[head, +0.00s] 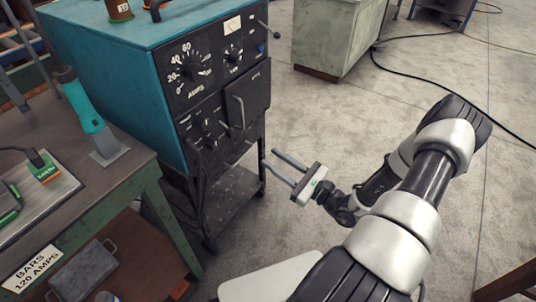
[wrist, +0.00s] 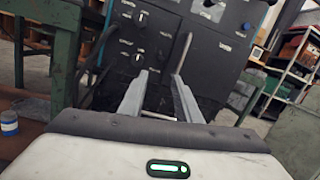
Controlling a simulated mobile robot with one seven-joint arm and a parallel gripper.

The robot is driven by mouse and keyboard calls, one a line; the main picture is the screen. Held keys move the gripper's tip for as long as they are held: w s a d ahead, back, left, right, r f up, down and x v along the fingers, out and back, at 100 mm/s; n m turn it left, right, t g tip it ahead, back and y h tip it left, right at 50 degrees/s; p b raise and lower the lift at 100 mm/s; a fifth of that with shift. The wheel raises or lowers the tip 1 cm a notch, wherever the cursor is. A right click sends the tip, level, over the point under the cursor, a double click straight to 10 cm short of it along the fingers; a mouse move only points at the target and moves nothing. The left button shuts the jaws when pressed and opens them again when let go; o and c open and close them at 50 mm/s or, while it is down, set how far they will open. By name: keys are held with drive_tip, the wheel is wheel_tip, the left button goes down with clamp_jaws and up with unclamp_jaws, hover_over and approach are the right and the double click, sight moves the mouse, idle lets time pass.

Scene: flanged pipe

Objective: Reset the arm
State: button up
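My gripper (head: 281,167) is held out over the floor in the head view, in front of the lower part of the teal and black machine (head: 107,62). Its two grey fingers are spread apart with nothing between them. In the wrist view, my gripper (wrist: 162,82) points at the machine's black front panel (wrist: 222,50), and the gap between the fingers is empty. The fingers look apart from the machine's handle (head: 237,110), though the exact distance cannot be told. My arm reaches in from the lower right, bent at the elbow.
A green-framed workbench (head: 110,185) stands at left, holding a teal-handled scraper-like tool (head: 88,115). A grey-green cabinet (head: 335,35) stands at the back. A black cable (head: 410,75) lies on the floor. Open floor (head: 310,120) lies between the machine and my arm.

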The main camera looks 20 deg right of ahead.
idle(0.5)
drive_tip(key=s+a+r+n+g+h+b, duration=0.1)
drive_tip(key=s+a+r+n+g+h, duration=0.1)
drive_tip(key=s+a+r+n+g, duration=0.5)
drive_tip(key=s+a+r+n+g+h+b, duration=0.1)
drive_tip(key=s+a+r+n+g, duration=0.2)
drive_tip(key=a+n+g, duration=0.75)
wheel_tip(320, 180, up, 10)
drive_tip(key=s+d+n+t+h, duration=0.1)
drive_tip(key=d+n+t+h, duration=0.2)
drive_tip(key=n+t+h, duration=0.25)
drive_tip(key=s+d+r+n+t+h+p, duration=0.15)
drive_tip(key=s+d+r+n, duration=0.3)
drive_tip(key=s+r, duration=0.45)
wheel_tip(320, 180, up, 21)
drive_tip(key=p, duration=2.2)
drive_tip(key=shift+d+h, duration=0.4)
drive_tip(key=shift+d, duration=0.05)
drive_tip(key=shift+d+g, duration=0.1)
drive_tip(key=shift+g, duration=0.15)
